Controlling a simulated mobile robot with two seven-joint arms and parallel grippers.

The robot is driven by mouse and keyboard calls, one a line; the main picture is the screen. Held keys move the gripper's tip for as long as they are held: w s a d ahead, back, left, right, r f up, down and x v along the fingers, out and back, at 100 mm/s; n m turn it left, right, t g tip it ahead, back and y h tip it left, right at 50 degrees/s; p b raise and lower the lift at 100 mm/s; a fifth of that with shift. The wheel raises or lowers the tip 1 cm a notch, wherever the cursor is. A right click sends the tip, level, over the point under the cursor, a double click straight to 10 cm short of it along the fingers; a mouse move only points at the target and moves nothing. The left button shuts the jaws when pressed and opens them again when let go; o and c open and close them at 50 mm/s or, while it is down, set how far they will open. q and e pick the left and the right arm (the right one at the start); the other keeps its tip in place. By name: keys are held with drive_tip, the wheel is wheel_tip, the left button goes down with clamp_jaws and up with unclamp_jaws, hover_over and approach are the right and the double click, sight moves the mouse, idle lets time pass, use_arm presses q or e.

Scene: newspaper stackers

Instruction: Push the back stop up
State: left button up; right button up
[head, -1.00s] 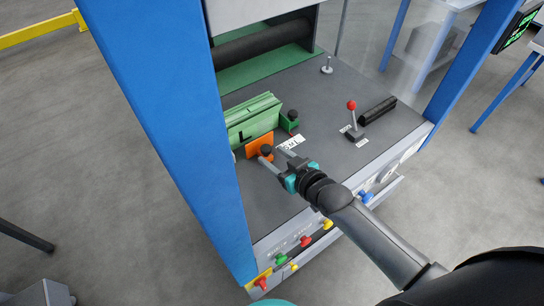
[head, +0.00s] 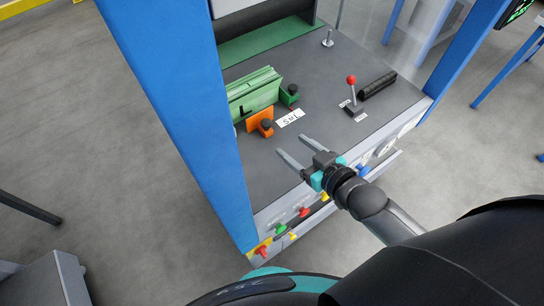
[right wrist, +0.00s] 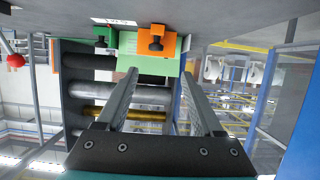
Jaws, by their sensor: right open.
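An orange upright plate with a black knob (head: 260,121) stands on the grey machine table, just in front of a green ribbed block (head: 253,92). A small green stop with a black knob (head: 289,95) stands to its right. I cannot tell for sure which one is the back stop. My right gripper (head: 293,146) is open and empty, in front of the orange plate and apart from it. In the right wrist view the orange plate (right wrist: 170,44) shows beyond the open fingertips, with the small green stop (right wrist: 104,40) to its left. My left gripper is not in view.
A white label (head: 290,118) lies beside the orange plate. A red-knobbed lever (head: 352,88) and a black ridged bar (head: 377,84) stand on the right of the table. Blue posts (head: 175,110) frame the machine. Coloured knobs (head: 304,212) line the front edge.

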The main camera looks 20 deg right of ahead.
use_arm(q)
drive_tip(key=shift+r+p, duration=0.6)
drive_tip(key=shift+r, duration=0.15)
use_arm(e)
drive_tip(key=v, duration=0.8)
drive_tip(key=shift+a, duration=0.2)
